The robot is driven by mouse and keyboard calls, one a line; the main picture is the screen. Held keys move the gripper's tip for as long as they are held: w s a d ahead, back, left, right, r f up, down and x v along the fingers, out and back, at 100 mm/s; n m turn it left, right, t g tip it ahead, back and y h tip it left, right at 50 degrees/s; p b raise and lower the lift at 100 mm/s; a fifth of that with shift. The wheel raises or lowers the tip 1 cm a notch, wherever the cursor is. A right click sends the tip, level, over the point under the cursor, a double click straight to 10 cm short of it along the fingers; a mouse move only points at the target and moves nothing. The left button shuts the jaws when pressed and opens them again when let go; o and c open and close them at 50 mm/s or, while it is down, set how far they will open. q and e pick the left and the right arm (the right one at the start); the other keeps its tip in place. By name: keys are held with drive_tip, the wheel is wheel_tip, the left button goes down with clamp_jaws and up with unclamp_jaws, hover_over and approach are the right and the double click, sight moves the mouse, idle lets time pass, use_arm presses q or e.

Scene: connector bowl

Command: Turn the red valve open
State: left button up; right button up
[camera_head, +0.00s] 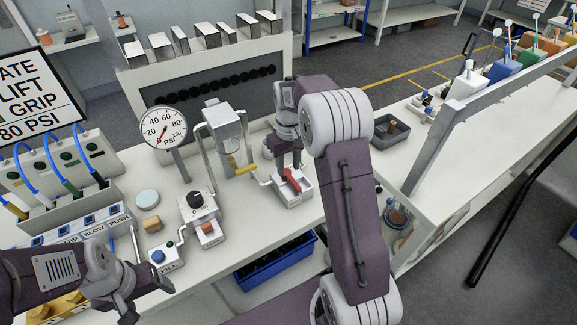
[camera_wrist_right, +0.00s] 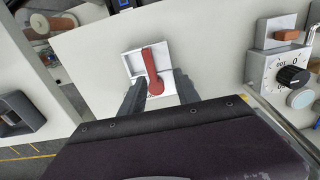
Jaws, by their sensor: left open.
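The red valve (camera_head: 292,179) is a red lever on a white square base on the bench, right of the yellow-handled press. In the right wrist view, the red valve (camera_wrist_right: 151,70) shows with its round end toward my gripper. My right gripper (camera_head: 287,165) is over the valve, and its two dark fingers (camera_wrist_right: 159,92) are open, one each side of the lever's round end, with gaps visible. Contact with the base cannot be told. My left gripper (camera_head: 140,295) is open and empty at the lower left, far from the valve.
The pressure gauge (camera_head: 163,130) reads near the low end. A black dial box (camera_head: 196,205) and a fill-button box (camera_head: 165,255) stand left of the valve. A grey bin (camera_head: 392,130) is to the right. A blue crate (camera_head: 275,268) sits below the bench top.

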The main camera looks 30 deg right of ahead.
sight(291, 178)
drive_tip(key=f, duration=0.2)
drive_tip(key=w+d+f, duration=0.1)
drive_tip(key=f, duration=0.2)
drive_tip(key=d+f+p, duration=0.1)
drive_tip(key=f, duration=0.1)
drive_tip(key=shift+w+f, duration=0.3)
drive_tip(key=shift+f, duration=0.05)
clamp_jaws()
idle(1.3)
